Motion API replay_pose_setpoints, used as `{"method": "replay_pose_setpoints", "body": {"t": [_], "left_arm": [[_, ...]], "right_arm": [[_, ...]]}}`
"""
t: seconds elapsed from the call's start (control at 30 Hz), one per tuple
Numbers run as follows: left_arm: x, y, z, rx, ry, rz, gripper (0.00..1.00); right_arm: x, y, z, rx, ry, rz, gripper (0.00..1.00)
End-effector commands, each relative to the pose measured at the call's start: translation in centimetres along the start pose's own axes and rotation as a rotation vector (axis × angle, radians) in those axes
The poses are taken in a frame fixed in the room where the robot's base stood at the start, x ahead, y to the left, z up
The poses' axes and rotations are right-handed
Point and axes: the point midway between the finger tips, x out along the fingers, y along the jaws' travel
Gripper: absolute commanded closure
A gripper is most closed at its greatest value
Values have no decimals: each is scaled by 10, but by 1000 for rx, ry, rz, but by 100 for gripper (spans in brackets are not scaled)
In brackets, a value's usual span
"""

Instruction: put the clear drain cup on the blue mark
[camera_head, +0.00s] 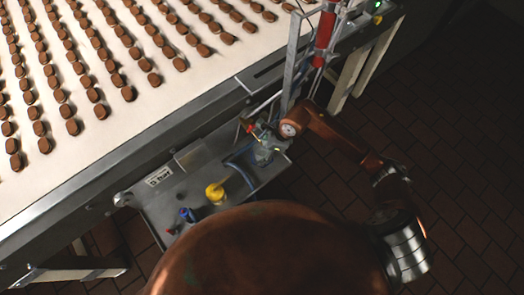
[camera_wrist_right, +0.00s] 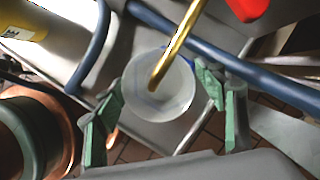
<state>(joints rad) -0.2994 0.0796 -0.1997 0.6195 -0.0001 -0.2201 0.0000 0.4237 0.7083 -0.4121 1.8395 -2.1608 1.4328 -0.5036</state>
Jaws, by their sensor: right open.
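The clear drain cup (camera_wrist_right: 160,106) is a round, whitish translucent cup, seen from above in the right wrist view. My right gripper (camera_wrist_right: 158,110) is open, with one green-padded finger on each side of the cup. I cannot tell whether the pads touch it. A brass tube (camera_wrist_right: 180,38) reaches down over the cup, its end in front of the cup's opening. In the head view my right gripper (camera_head: 264,146) is over the right end of the grey metal tray (camera_head: 160,205); the cup is hard to make out there. My left gripper is not in view.
A blue hose (camera_wrist_right: 270,80) runs close beside the cup. A yellow can (camera_head: 215,193) and a small blue item (camera_head: 187,214) stand on the tray. A red knob (camera_wrist_right: 247,8) is near the tube. The conveyor (camera_head: 130,110) with rows of brown biscuits runs behind.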

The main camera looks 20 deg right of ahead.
Motion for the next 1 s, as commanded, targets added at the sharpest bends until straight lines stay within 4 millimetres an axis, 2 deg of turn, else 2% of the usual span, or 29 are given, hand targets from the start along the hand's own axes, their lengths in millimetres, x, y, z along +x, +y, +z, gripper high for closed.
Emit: {"method": "replay_pose_setpoints", "body": {"t": [0.3, 0.5, 0.7, 1.0], "left_arm": [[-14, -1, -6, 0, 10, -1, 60], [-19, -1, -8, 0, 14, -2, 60], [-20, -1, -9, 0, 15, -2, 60], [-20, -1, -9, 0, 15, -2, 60]], "right_arm": [[-67, -1, 0, -4, 2, -5, 35], [-99, -1, 0, -1, 2, -3, 35], [-112, 0, 0, -1, 1, -1, 35], [-112, 0, 0, 0, -1, 0, 35]]}}
